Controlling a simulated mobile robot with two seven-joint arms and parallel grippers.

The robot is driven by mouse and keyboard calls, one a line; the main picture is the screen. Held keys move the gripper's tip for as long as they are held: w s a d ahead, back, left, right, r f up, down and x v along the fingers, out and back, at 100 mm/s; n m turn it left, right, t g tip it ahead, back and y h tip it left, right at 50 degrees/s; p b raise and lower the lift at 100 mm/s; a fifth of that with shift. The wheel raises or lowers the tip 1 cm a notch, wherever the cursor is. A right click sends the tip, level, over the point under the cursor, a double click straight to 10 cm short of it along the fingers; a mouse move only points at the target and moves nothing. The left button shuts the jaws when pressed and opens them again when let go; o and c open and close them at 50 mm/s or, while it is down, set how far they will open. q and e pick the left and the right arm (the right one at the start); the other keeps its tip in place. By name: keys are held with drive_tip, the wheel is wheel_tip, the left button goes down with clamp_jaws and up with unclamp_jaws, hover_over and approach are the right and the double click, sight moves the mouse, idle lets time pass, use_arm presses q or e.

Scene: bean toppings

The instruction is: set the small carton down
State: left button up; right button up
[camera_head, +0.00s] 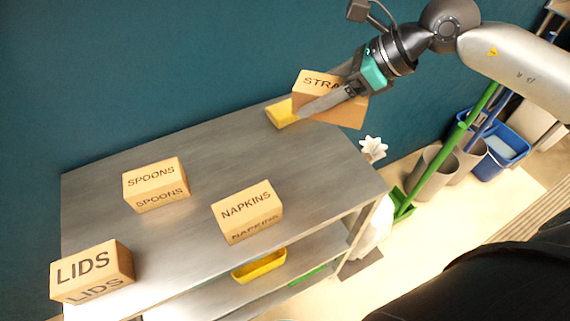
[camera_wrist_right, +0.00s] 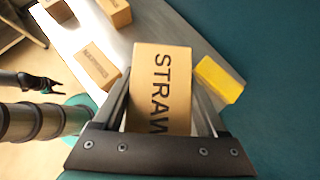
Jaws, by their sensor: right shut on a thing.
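The small carton marked STRAWS (camera_head: 345,111) is at the back right end of the metal table (camera_head: 200,150). My right gripper (camera_head: 318,104) is shut on it. In the right wrist view the carton (camera_wrist_right: 160,80) sits between the two fingers, with its lettering running along it. The head view does not show clearly whether its underside touches the table. My left gripper (camera_wrist_right: 50,83) shows small at the left edge of the right wrist view, empty, with its fingers apart. It is not in the head view.
Cartons marked SPOONS (camera_head: 155,184), NAPKINS (camera_head: 246,211) and LIDS (camera_head: 91,271) stand on the table. Bare tabletop lies between them. A blue wall is behind; bins and a green broom are at the right.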

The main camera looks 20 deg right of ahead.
wheel_tip(320, 180, down, 16)
drive_tip(key=b, duration=0.2)
drive_tip(key=shift+b, duration=0.35)
wheel_tip(320, 180, down, 3)
drive_tip(key=shift+r+b, duration=0.15)
drive_tip(key=shift+b, duration=0.2)
drive_tip(key=shift+f, duration=0.4)
use_arm(q)
drive_tip(key=shift+t, duration=0.3)
drive_tip(key=w+f, duration=0.1)
drive_tip(key=w+a+f, duration=0.1)
drive_tip(key=f, duration=0.1)
drive_tip(key=shift+w+a+f, duration=0.15)
drive_tip(key=shift+a+f, duration=0.05)
drive_tip(key=shift+f, duration=0.1)
use_arm(e)
drive_tip(key=shift+f, duration=0.1)
drive_tip(key=o, duration=1)
use_arm(q)
drive_tip(key=shift+d, duration=0.15)
use_arm(e)
drive_tip(key=o, duration=0.4)
